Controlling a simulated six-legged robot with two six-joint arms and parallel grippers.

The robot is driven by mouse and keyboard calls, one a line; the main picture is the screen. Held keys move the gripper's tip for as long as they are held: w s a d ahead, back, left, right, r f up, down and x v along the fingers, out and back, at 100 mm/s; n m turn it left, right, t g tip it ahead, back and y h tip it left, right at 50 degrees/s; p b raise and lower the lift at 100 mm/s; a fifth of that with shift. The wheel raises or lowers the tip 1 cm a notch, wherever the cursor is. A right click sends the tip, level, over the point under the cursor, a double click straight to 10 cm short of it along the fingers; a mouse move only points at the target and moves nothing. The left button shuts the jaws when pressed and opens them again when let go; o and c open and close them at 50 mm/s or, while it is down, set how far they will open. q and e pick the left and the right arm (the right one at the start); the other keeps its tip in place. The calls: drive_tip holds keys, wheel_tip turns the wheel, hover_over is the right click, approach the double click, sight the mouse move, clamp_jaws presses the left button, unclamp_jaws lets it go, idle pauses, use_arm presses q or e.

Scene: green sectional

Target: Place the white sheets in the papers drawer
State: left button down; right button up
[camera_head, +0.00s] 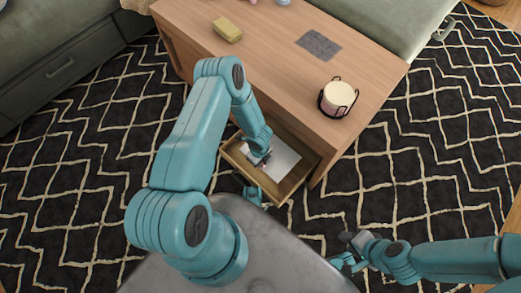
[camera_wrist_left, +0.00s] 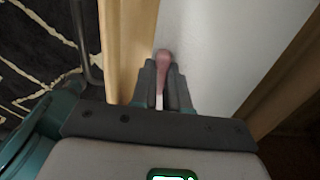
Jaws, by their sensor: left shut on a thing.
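The white sheets (camera_head: 284,163) lie flat inside the open wooden drawer (camera_head: 296,188) of the coffee table; the white surface also shows in the left wrist view (camera_wrist_left: 220,45). My left gripper (camera_head: 262,158) reaches down into the drawer over the left part of the sheets. In the left wrist view its fingers (camera_wrist_left: 164,80) are closed around a small pink object (camera_wrist_left: 165,62), with white behind it. My arm hides part of the drawer. My right gripper (camera_head: 344,262) is low at the right, apart from the drawer; its jaw state is unclear.
The wooden coffee table (camera_head: 270,65) carries a yellow block (camera_head: 227,29), a grey mat (camera_head: 318,44) and a cream candle in a black holder (camera_head: 338,98). Green sofa parts stand left and top right.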

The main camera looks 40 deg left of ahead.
use_arm(q)
wheel_tip(320, 180, down, 4)
drive_tip(key=shift+f+b, duration=0.25)
drive_tip(key=shift+b, duration=0.75)
drive_tip(key=shift+w+f, duration=0.1)
drive_tip(key=shift+f, duration=0.2)
drive_tip(key=shift+r, duration=0.15)
drive_tip(key=shift+f, duration=0.2)
drive_tip(key=c, duration=1.1)
unclamp_jaws()
drive_tip(key=shift+r, duration=0.15)
